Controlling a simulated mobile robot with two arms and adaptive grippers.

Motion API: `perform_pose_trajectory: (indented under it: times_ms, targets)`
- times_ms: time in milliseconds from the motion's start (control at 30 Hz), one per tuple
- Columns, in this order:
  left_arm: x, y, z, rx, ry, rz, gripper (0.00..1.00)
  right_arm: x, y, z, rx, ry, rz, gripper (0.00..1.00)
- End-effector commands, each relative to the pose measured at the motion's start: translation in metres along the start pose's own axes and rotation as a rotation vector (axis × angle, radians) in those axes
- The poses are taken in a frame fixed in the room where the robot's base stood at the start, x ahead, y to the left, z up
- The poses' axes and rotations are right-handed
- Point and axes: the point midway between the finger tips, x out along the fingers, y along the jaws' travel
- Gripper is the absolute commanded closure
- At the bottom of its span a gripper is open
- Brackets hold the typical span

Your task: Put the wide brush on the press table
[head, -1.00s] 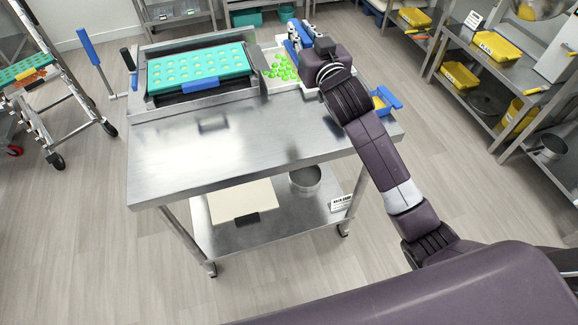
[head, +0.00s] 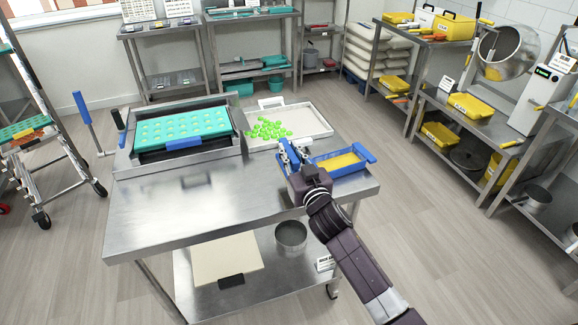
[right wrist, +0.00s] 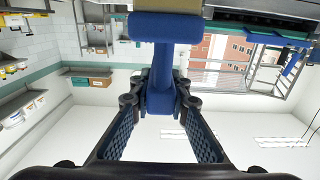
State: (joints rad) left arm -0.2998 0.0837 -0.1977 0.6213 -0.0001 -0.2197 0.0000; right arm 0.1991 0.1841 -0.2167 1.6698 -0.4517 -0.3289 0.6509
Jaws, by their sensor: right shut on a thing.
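The press table (head: 190,208) is a steel table with a bare front top. The press (head: 185,140), with a teal mould, stands at its back left. My right gripper (head: 289,152) is over the right part of the table, left of a blue tray with a yellow inside (head: 345,162). It is shut on a blue piece, which I take for the wide brush (right wrist: 165,60); the right wrist view shows its blue stem, crosspiece and a beige strip at the picture's top edge. I cannot tell whether it touches the table. My left gripper is not in view.
A white tray (head: 310,122) with green gummies (head: 268,128) lies at the table's back. A pot (head: 291,237) and a beige board (head: 225,258) are on the lower shelf. Shelves with yellow bins (head: 470,105) stand at right. The table's front left is clear.

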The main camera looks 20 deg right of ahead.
Motion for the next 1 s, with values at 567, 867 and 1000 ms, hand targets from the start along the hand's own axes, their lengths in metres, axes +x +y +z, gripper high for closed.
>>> perform_pose_trajectory:
  times_ms: [567,867,1000]
  targets:
    - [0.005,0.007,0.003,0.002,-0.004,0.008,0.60,0.001,0.000,0.052,0.001,0.003,0.000,1.00]
    - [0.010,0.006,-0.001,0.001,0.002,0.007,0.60,0.001,0.000,0.057,0.001,0.003,0.000,1.00]
    - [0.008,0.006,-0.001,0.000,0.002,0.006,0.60,0.001,0.000,0.056,0.001,0.001,0.001,0.69]
